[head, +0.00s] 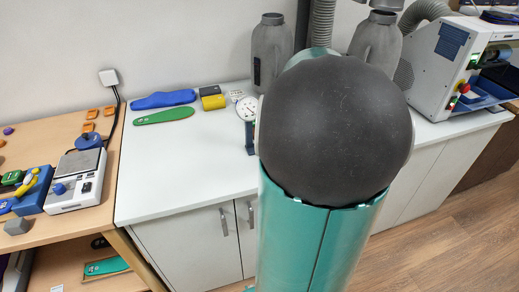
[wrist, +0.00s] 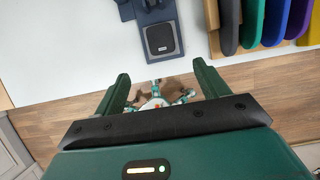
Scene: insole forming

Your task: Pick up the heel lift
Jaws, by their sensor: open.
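No thing in view can be named the heel lift with certainty. Small orange pieces (head: 95,114) lie on the wooden table at the left in the head view, and a black-and-yellow block (head: 212,98) lies on the white counter. My gripper (wrist: 163,72) is open and empty in the wrist view, its two green fingers wide apart. It is over the strip of wooden floor beside a white surface's edge. In the head view my gripper is not visible, and my large arm link hides the middle of the counter.
A blue insole (head: 163,99) and a green insole (head: 164,116) lie on the white counter (head: 185,165), near a dial gauge (head: 247,108). A machine (head: 450,65) stands at the right. The wrist view shows a dark device (wrist: 160,38) and a row of coloured pieces (wrist: 250,22).

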